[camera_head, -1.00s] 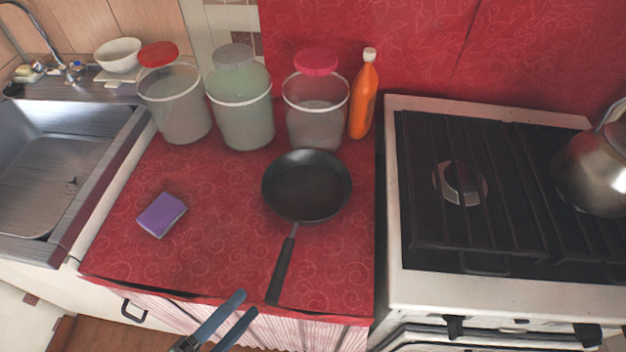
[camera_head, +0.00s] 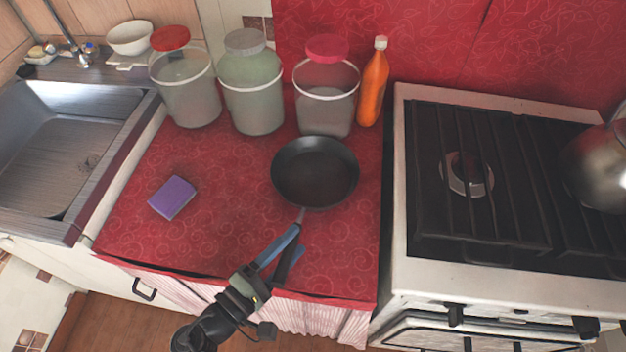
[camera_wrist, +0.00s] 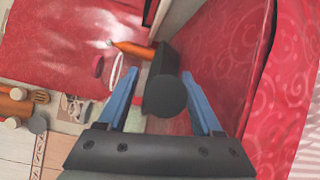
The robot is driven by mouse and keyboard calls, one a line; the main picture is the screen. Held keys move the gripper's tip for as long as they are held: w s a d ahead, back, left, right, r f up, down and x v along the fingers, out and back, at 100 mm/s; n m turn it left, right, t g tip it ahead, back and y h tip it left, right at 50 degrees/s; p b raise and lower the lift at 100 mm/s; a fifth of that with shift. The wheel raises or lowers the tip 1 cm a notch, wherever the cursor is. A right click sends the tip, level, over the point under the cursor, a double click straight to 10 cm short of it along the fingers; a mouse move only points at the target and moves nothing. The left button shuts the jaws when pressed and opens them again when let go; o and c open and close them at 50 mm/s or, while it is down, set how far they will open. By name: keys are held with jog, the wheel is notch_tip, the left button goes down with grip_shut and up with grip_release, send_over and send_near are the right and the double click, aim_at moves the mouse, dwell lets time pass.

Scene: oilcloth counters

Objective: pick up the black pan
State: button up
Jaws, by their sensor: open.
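The black pan (camera_head: 315,173) lies on the red cloth counter (camera_head: 225,215), its handle toward the front edge. My gripper (camera_head: 292,240) is open over the handle, with its blue fingers hiding most of it in the head view. In the wrist view the dark handle (camera_wrist: 163,92) shows between the two open fingers of my gripper (camera_wrist: 160,76), its rounded end toward the camera. A gap shows on both sides, so the fingers do not appear closed on it.
Three lidded jars (camera_head: 326,105) and an orange bottle (camera_head: 373,88) stand behind the pan. A purple sponge (camera_head: 172,198) lies to the left. The sink (camera_head: 60,150) is far left; the stove (camera_head: 395,200) with a kettle (camera_head: 600,170) is right.

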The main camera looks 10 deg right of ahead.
grip_shut()
dwell(1.3)
jog(key=shift+r, duration=0.15)
